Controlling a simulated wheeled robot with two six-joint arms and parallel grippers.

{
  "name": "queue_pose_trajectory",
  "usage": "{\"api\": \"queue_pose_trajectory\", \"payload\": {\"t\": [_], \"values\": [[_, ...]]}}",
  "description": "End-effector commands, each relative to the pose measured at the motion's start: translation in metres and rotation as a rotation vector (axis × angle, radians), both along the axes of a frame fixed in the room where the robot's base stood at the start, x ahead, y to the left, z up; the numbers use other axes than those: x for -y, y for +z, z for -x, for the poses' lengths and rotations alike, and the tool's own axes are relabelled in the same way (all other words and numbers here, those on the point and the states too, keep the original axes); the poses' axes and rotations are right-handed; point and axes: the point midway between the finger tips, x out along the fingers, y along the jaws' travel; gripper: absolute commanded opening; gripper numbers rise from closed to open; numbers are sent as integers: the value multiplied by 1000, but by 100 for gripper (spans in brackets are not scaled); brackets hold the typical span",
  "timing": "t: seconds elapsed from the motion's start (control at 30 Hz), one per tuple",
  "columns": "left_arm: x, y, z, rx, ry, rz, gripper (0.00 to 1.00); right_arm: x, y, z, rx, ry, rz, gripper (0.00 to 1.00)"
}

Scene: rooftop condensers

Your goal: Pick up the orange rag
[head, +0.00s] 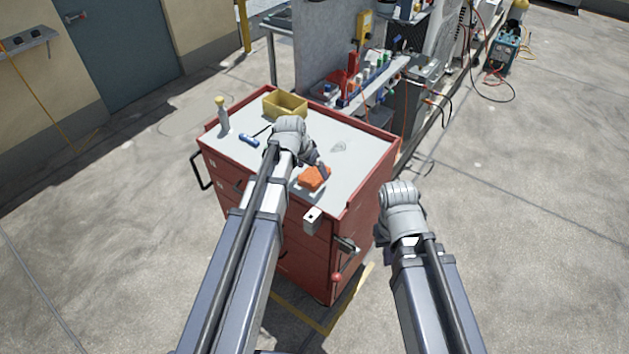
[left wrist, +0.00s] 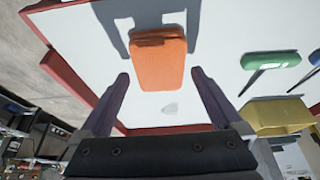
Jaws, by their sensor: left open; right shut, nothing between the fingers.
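The orange rag (head: 312,177) lies folded on the pale top of the red tool cart (head: 350,150), close to its front edge. It also shows in the left wrist view (left wrist: 158,60). My left gripper (left wrist: 160,76) is open and empty, with one finger on either side of the rag's near end and a gap on both sides. In the head view my left gripper (head: 322,170) is partly hidden by its wrist, beside the rag. My right arm is off to the right of the cart; its fingers are hidden behind its wrist.
A yellow bin (head: 285,105), a spray bottle (head: 222,116) and a blue-handled tool (head: 249,140) stand or lie on the cart's far left part. A green-handled screwdriver (left wrist: 272,60) shows in the left wrist view.

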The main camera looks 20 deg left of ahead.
Motion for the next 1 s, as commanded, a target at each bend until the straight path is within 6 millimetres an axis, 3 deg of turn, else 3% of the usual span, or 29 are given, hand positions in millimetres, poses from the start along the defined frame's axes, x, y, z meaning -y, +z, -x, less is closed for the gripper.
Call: {"api": "queue_pose_trajectory", "payload": {"t": [0.03, 0.17, 1.0], "values": [[1, -14, -3, 0, -1, 0, 100, 0, -14, 0, 0, 0, 0, 0], [3, -24, -8, 0, -1, 0, 100, 0, -24, 0, 0, 0, 0, 0], [3, -28, -8, 0, 0, -1, 99, 0, -27, 0, 0, 0, 0, 0]]}}
